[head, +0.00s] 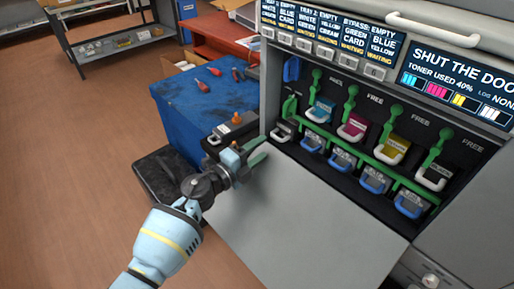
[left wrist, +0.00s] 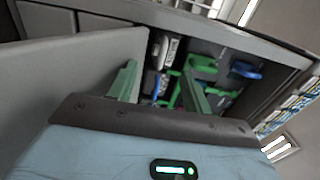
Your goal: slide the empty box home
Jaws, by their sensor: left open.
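The printer (head: 330,85) has its front door (head: 305,215) folded down. A small box with a pale front (head: 283,132) sits in the bay's lower left corner, under a short green lever (head: 290,106). I cannot tell whether it is fully in or empty. My left gripper (head: 257,152) is open, its green fingers just in front of and left of that box, apart from it as far as I can see. In the left wrist view the open fingers (left wrist: 160,92) point into the bay, with a whitish part (left wrist: 168,48) beyond them.
Cyan (head: 320,110), magenta (head: 352,127), yellow (head: 395,147) and black (head: 434,176) cartridges stand in a row under green levers. Blue-handled containers (head: 374,181) sit below a green rail (head: 375,162). A blue cabinet (head: 205,112) with screwdrivers stands left. The screen reads "SHUT THE DOOR".

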